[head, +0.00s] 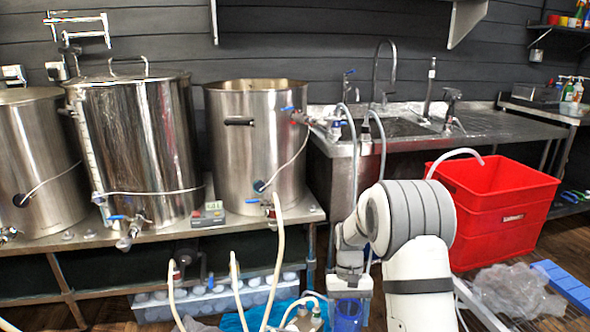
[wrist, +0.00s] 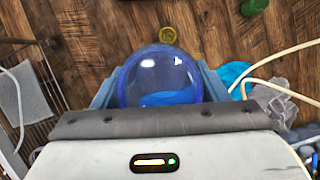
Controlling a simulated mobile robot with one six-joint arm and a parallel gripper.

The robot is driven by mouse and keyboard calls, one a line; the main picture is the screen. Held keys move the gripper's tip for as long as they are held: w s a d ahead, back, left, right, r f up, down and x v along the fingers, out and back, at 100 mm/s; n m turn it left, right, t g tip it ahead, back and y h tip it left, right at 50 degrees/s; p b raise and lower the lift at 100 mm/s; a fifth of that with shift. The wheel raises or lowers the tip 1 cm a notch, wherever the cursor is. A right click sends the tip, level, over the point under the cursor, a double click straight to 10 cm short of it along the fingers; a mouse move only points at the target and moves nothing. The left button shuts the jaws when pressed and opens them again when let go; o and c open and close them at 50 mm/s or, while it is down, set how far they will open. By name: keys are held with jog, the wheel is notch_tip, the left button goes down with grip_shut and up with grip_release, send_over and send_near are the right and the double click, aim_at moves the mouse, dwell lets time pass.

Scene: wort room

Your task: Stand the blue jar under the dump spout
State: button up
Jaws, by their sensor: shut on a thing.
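My gripper (head: 349,297) hangs low in front of the bench in the head view, pointing down. It is shut on the blue jar (head: 347,316), which is clear blue and partly cut off by the lower picture edge. In the wrist view the jar (wrist: 158,92) sits between the two pale blue fingers, its round mouth facing the camera, with the wood floor beyond. Steel kettles stand on the bench with valves low on their fronts, one being the middle kettle's valve (head: 130,235). I cannot tell which outlet is the dump spout.
Pale hoses (head: 277,255) rise near my gripper's left. A clear bin of bottles (head: 215,295) sits under the bench (head: 95,258). A red crate (head: 500,215) and crumpled plastic (head: 515,292) are at right.

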notch_tip(320, 180, up, 18)
jog(key=s+p, duration=0.2)
jog(key=p, duration=2.2)
jog(key=shift+r, duration=0.25)
jog(key=shift+d, duration=0.6)
jog(key=shift+s, duration=0.15)
